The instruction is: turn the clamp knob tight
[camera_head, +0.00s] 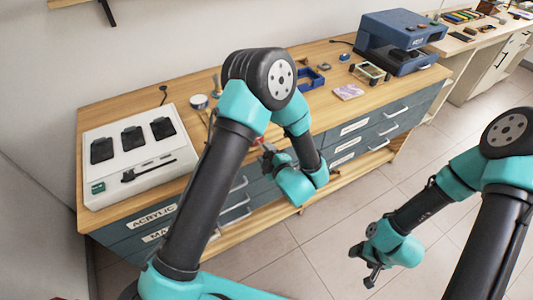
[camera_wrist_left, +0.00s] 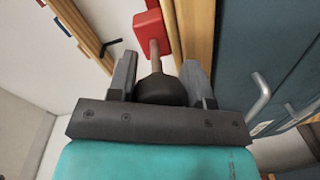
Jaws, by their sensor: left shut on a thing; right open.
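The clamp shows in the left wrist view as a red block (camera_wrist_left: 150,30) at the wooden table edge, with a metal screw rod (camera_wrist_left: 155,58) running to a dark round knob (camera_wrist_left: 158,88). My left gripper (camera_wrist_left: 160,70) is shut on the knob, one finger on each side of it. In the head view, my left gripper (camera_head: 268,154) is at the bench's front edge, beside a small visible bit of the red clamp (camera_head: 260,140); the knob is hidden there. My right gripper (camera_head: 369,272) is open and empty, over the floor away from the bench.
The wooden bench (camera_head: 335,65) has drawers (camera_head: 232,215) with handles below its front edge. A white case (camera_head: 137,190) stands at its left end and a blue machine (camera_head: 400,40) at its far right. Blue brackets (camera_head: 310,78) lie between. The floor (camera_head: 325,250) is clear.

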